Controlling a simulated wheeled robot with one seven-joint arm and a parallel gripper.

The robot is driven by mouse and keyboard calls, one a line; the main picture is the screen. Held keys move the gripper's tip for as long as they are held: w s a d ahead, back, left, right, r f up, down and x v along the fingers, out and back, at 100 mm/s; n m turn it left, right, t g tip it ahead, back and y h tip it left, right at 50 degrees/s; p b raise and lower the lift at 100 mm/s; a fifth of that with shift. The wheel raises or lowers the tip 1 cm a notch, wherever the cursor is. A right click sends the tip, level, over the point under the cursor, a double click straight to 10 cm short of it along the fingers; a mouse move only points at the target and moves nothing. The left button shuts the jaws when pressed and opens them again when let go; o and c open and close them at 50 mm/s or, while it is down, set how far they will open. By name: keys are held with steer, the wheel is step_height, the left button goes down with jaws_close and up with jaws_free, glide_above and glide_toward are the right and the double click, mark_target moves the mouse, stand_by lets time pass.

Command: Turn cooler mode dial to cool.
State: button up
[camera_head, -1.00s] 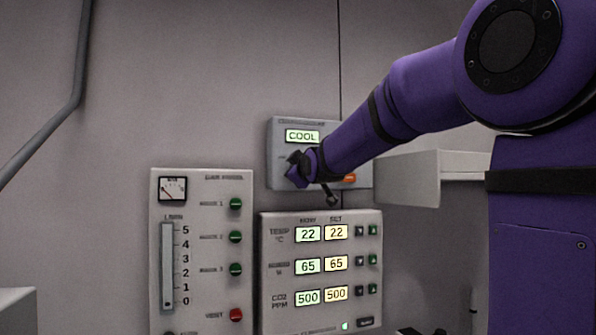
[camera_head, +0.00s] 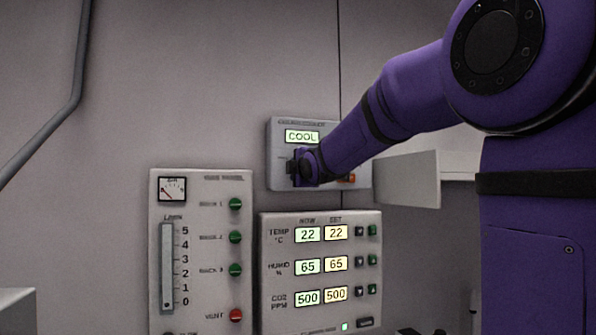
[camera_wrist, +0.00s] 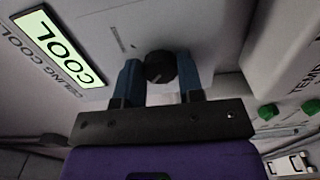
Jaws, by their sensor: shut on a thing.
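The cooler panel (camera_head: 281,125) is a grey box on the wall, and its lit display (camera_head: 302,136) reads COOL. The display also shows tilted in the wrist view (camera_wrist: 58,47). The mode dial (camera_wrist: 160,67) is a round black knob with a pale pointer mark. My gripper (camera_wrist: 159,75) has one blue finger on each side of the dial and is shut on it. In the head view my gripper (camera_head: 297,168) is at the panel's lower part and hides the dial.
Below is a climate panel (camera_head: 283,218) with temperature, humidity and CO2 readouts. At lower left is a panel (camera_head: 203,300) with a gauge and slider. A pale box (camera_head: 408,180) juts out at the right.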

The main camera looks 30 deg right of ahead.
stand_by(0.3)
steer(key=o, duration=0.9)
steer(key=v, duration=1)
steer(key=shift+s+a, duration=0.1)
steer(key=shift+s, duration=0.3)
steer(key=s+a+f+m+g+y, duration=0.1)
steer(key=s+a+f+m+g, duration=0.3)
steer(key=s+f, duration=0.4)
steer(key=s+a+f+m+g+y, duration=0.2)
steer(key=s+a+f+m+g, duration=0.2)
steer(key=s+f, duration=0.4)
steer(key=s+a+f+m+g+y, duration=0.2)
steer(key=s+a+f+m+g, duration=0.2)
steer(key=s+f+m, duration=0.2)
steer(key=shift+s+a+f+m, duration=0.15)
steer(key=shift+s+f, duration=0.4)
steer(key=shift+f, duration=0.35)
steer(key=shift+s+a+f+m, duration=0.15)
steer(key=shift+s+f, duration=0.4)
steer(key=shift+f, duration=0.3)
